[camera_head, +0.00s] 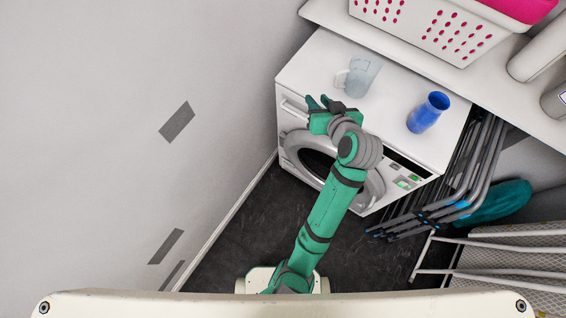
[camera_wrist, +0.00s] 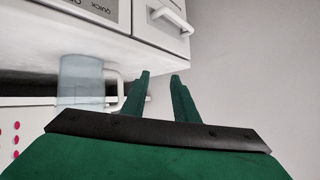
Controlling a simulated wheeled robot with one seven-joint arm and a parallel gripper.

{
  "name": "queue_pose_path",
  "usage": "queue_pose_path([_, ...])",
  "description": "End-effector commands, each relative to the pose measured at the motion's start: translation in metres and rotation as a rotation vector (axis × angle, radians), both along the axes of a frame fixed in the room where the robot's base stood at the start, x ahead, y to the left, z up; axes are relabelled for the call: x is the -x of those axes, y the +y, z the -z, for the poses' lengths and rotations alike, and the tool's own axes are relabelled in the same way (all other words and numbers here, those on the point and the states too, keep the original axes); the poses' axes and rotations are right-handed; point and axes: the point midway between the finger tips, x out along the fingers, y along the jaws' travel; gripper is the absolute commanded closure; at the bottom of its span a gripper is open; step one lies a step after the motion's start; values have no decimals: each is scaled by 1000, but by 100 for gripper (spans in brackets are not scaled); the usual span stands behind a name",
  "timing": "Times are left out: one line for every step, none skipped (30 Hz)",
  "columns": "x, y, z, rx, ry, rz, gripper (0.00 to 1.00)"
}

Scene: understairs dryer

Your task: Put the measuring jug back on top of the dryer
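The measuring jug (camera_head: 362,77) is clear, pale blue and upright on the white top of the dryer (camera_head: 330,62), near its back left. Its handle points left, toward the wall. In the wrist view, which is upside down, the jug (camera_wrist: 80,80) is left of the fingers, its handle (camera_wrist: 116,88) close beside the left finger. My green gripper (camera_head: 320,101) is over the dryer's front left edge, short of the jug and apart from it. In the wrist view the fingers (camera_wrist: 160,77) are spread with nothing between them.
A blue vase (camera_head: 428,112) stands on the dryer top at the right. A shelf behind carries a white basket (camera_head: 430,25). Folded grey frames (camera_head: 455,190) lean right of the dryer. The grey wall (camera_head: 230,100) rises close on the left.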

Motion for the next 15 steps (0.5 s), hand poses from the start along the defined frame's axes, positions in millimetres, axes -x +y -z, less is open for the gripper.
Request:
queue_pose_path([7,12,15,-23,-3,22,73])
queue_pose_path([10,17,22,-34,-8,38,73])
queue_pose_path([14,23,30,-46,-17,63,73])
queue_pose_path([18,28,36,-55,-22,79,73])
queue_pose_path([23,32,43,-61,-26,96,73])
queue_pose_path([29,38,50,-69,-34,116,73])
queue_pose_path([34,41,56,-75,-39,133,73])
queue_pose_path([40,45,61,-79,-43,148,73])
queue_pose_path([48,49,69,-83,-48,169,73])
queue_pose_path([55,53,74,-84,-53,182,73])
queue_pose_path([61,56,79,-85,-58,198,73])
queue_pose_path([71,60,85,-86,-63,215,73])
queue_pose_path([78,63,89,-85,-68,227,73])
queue_pose_path([86,65,93,-83,-73,239,73])
queue_pose_path([97,68,97,-80,-80,255,73])
